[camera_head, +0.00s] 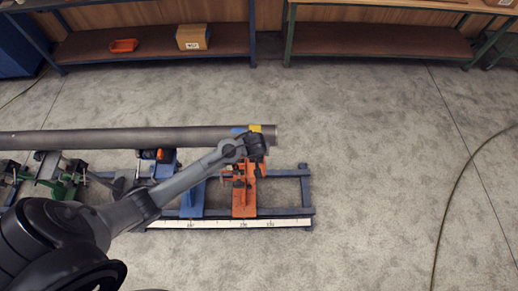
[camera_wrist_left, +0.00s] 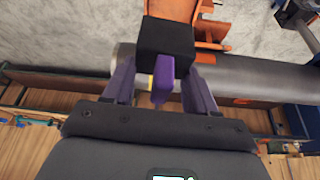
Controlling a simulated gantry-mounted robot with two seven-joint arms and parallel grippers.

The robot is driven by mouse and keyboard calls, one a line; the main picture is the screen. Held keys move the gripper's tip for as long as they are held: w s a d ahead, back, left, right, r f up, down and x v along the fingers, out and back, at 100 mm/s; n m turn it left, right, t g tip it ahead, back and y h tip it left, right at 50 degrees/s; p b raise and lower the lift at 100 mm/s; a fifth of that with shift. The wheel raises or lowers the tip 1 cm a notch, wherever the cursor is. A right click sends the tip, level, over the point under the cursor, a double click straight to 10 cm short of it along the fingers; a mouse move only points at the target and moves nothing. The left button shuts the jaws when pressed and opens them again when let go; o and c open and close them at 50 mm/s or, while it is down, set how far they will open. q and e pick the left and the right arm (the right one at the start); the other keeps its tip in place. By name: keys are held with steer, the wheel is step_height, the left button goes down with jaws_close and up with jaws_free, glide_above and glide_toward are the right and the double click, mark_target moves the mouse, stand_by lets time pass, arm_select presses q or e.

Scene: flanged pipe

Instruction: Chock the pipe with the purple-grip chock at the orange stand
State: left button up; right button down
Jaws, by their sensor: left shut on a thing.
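The grey pipe (camera_head: 120,138) lies across the stands, its right end at the orange stand (camera_head: 244,195). In the left wrist view the pipe (camera_wrist_left: 255,75) runs behind my fingers, with part of the orange stand (camera_wrist_left: 172,8) beyond it. My left gripper (camera_head: 256,148) is over the pipe's right end, at the orange stand. In the wrist view, my left gripper (camera_wrist_left: 163,88) is shut on the purple grip of a chock with a black block (camera_wrist_left: 165,40). The block overlaps the pipe and stand in view; I cannot tell whether it touches either. My right gripper is out of view.
A blue stand (camera_head: 192,195) and a green stand (camera_head: 62,188) are farther left under the pipe. A white scale strip (camera_head: 225,223) runs along the front of the frame. Shelves (camera_head: 150,42) stand at the back. The carpet at right is clear except for a cable (camera_head: 452,195).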

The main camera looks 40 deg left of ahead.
arm_select(q)
steer(key=shift+w+a+f+n, duration=0.2)
steer(key=shift+a+f+n, duration=0.1)
steer(key=shift+a+n, duration=0.15)
steer(key=shift+a+f+b, duration=0.2)
steer(key=shift+a+b, duration=0.1)
steer(key=shift+a, duration=0.1)
step_height(320, 180, down, 6)
steer(key=b, duration=0.5)
steer(key=shift+d+r+b, duration=0.1)
steer(key=shift+r+b, duration=0.15)
steer(key=shift+b, duration=0.15)
steer(key=shift+f+b, duration=1.35)
steer(key=shift+b, duration=0.1)
steer(key=shift+w, duration=0.15)
steer(key=shift+w+a+f, duration=0.1)
steer(key=shift+w+a, duration=0.8)
steer(key=o, duration=1.3)
steer(key=shift+c, duration=0.2)
